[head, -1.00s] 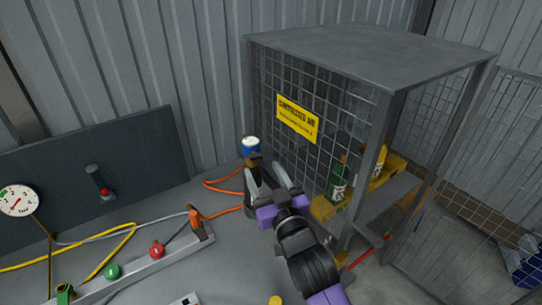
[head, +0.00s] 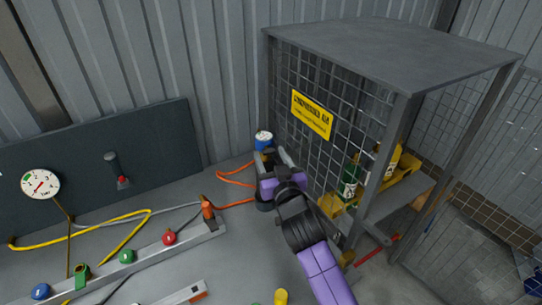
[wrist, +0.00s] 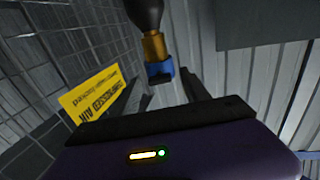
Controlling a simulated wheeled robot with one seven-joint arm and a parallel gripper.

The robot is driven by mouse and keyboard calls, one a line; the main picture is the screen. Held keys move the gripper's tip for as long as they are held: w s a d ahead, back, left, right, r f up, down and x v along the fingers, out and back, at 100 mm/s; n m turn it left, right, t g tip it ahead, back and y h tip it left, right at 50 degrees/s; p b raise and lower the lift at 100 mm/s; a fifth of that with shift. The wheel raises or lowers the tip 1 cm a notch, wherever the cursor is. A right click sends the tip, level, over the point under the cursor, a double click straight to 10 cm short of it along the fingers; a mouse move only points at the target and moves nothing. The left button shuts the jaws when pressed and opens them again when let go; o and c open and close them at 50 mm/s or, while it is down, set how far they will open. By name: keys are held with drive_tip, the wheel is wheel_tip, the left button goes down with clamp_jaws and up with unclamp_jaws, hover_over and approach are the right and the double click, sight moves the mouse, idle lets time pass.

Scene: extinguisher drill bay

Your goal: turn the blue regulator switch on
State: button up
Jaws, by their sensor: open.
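The blue regulator (head: 263,138) has a pale top and sits on a brass neck above a dark cylinder, near the left front corner of the cage. In the wrist view its blue part (wrist: 159,70) shows just beyond my gripper (wrist: 163,88), roughly centred between the two dark fingers, with the brass neck (wrist: 154,46) above it in the picture. My gripper (head: 272,156) is open and empty, close to the regulator. Contact between fingers and regulator cannot be told. The fingers partly hide the neck and cylinder in the head view.
The mesh cage (head: 390,65) with a yellow sign (head: 312,115) and green bottles (head: 349,180) stands right beside my arm. An orange hose (head: 236,182) lies left of the cylinder. A rail with coloured knobs (head: 169,238) and a gauge (head: 40,184) are further left.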

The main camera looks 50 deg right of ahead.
clamp_jaws()
drive_tip(key=shift+n, duration=0.3)
drive_tip(key=n+p, duration=0.1)
drive_tip(key=n, duration=0.3)
drive_tip(key=n+p, duration=0.1)
drive_tip(key=n, duration=0.4)
drive_tip(key=shift+r, duration=0.1)
drive_tip(key=n+p, duration=0.2)
drive_tip(key=n, duration=0.2)
drive_tip(key=shift+n+p, duration=0.55)
drive_tip(key=shift+n, duration=1.55)
